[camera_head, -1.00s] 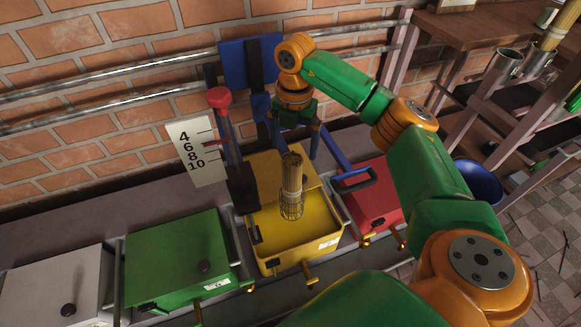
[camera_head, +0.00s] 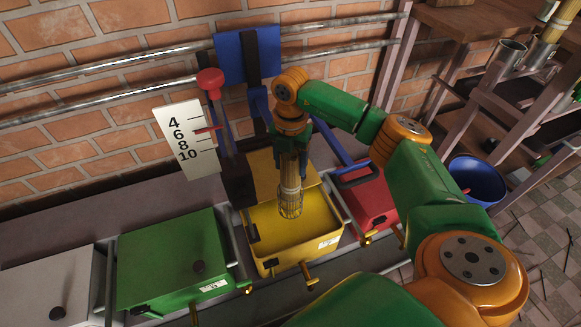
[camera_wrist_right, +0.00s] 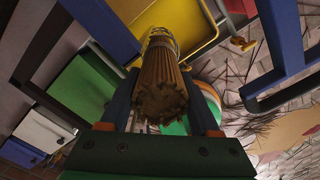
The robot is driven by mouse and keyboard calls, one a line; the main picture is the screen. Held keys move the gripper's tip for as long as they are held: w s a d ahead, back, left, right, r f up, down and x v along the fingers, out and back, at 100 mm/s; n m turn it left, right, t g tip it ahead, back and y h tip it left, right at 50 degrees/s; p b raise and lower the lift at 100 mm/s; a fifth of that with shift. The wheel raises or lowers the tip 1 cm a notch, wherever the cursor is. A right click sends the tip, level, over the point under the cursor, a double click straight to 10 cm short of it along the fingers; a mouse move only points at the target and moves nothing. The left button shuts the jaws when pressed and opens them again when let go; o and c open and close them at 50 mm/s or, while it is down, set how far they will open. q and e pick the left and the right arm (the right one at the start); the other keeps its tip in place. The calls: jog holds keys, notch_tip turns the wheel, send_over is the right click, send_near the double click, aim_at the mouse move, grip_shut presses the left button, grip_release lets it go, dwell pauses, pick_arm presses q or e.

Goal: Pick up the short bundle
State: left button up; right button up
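A bundle of tan sticks (camera_head: 291,178) stands upright in a small wire basket (camera_head: 290,206) over the open yellow box (camera_head: 326,241). My right gripper (camera_head: 291,165) comes down from above, with one finger on each side of the bundle's upper part. In the right wrist view the bundle's stick ends (camera_wrist_right: 160,98) fill the space between the two blue fingers, which look to touch its sides. The bundle's top is partly hidden by the gripper in the head view. My left gripper is not in view.
A green box (camera_head: 172,262) and a grey box (camera_head: 50,288) stand to the left, a red box (camera_head: 370,205) to the right. A red-knobbed lever (camera_head: 210,84) and number board (camera_head: 184,140) stand behind. Another bundle (camera_head: 545,48) is on the right rack.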

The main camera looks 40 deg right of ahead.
grip_shut()
jog(key=shift+r, duration=0.1)
